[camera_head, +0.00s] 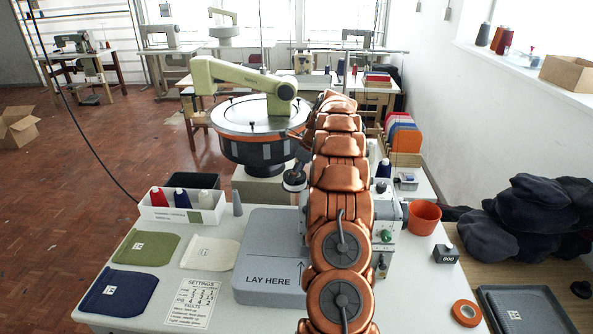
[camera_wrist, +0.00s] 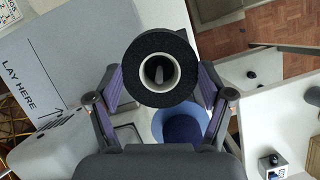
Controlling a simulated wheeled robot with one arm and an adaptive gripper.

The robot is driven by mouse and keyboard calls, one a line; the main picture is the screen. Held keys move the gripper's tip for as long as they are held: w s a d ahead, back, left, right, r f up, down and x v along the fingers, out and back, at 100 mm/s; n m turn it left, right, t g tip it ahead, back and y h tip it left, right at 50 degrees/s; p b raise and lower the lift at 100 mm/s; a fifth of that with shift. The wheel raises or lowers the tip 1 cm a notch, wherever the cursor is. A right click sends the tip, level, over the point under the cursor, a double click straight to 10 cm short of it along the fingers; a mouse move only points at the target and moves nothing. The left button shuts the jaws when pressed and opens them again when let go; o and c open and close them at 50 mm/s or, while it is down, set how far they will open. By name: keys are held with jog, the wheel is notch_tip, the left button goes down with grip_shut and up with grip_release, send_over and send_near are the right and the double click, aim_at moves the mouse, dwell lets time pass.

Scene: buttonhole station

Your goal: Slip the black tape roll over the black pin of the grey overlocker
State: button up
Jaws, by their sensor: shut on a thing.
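The black tape roll (camera_wrist: 134,68), with a pale inner core, is held between the two fingers of my gripper (camera_wrist: 160,80) in the wrist view. Its hole faces the camera, and a narrow grey upright shape shows inside it. I cannot tell whether this is the black pin, or whether it stands in the hole or below it. The grey overlocker (camera_head: 386,262) stands behind my arm in the head view, mostly hidden, with a green knob on its front. My gripper is hidden behind my arm there. A black disc-like thing left of the arm is too small to identify.
An orange tape roll (camera_head: 467,313) lies at the table's right front. An orange cup (camera_head: 423,218) and a small dark counter box (camera_head: 446,254) stand right of the overlocker. The grey LAY HERE plate (camera_head: 262,284) lies left. A blue cone (camera_wrist: 182,128) shows below the held roll.

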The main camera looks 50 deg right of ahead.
jog(key=o, duration=0.9)
jog(key=v, duration=1.2)
dwell(0.5)
